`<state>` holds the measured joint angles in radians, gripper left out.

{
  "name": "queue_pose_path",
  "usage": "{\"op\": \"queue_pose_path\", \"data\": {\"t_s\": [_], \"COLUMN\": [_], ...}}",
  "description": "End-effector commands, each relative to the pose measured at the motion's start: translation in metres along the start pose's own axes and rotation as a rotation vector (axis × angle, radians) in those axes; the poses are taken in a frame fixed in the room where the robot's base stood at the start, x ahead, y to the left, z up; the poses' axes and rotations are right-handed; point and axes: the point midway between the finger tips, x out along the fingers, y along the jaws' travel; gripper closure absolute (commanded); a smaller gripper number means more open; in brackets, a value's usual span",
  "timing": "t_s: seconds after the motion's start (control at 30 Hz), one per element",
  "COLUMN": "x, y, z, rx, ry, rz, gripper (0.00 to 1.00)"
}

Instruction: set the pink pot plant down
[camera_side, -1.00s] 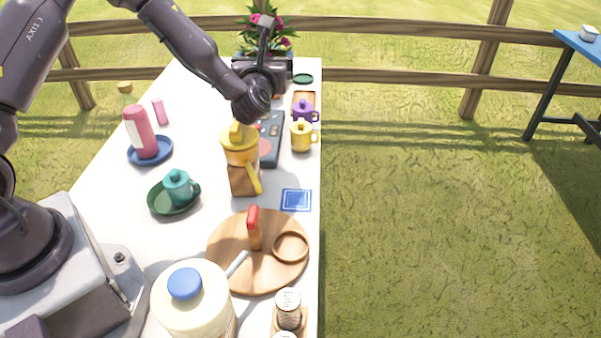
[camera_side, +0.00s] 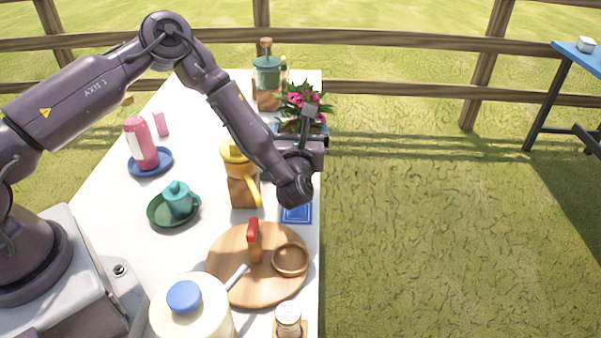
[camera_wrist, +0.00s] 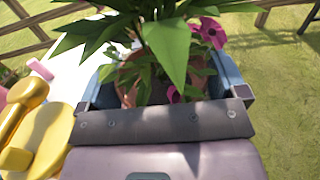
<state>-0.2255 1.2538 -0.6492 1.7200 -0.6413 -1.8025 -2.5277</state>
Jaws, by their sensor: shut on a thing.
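The pink pot plant (camera_side: 302,98) has green leaves and pink flowers. It is at my gripper (camera_side: 305,133), over the right edge area of the white table, beyond the blue square mat (camera_side: 297,213). In the wrist view the plant (camera_wrist: 172,45) fills the space between the two fingers of my gripper (camera_wrist: 165,88), which are shut on its reddish pot (camera_wrist: 128,88). Leaves cover much of the pot. My arm and gripper hide the pot's underside in the side view, so I cannot tell its height above the table.
A yellow pitcher (camera_side: 238,163) on a wooden block stands just left of my gripper. A green jar (camera_side: 267,73) stands at the back. A round wooden board (camera_side: 230,275) lies in front. A teal cup (camera_side: 178,198) and pink bottle (camera_side: 141,145) stand on the left.

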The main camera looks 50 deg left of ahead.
Motion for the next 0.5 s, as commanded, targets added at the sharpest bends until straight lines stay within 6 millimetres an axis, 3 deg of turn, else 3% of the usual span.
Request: {"op": "queue_pose_path", "data": {"t_s": [0.1, 0.5], "x": [0.000, 0.000], "y": [0.000, 0.000], "z": [-0.022, -0.068], "rx": [0.001, -0.001], "ry": [-0.001, -0.003], "rz": [0.000, 0.001], "gripper": [0.47, 0.47]}}
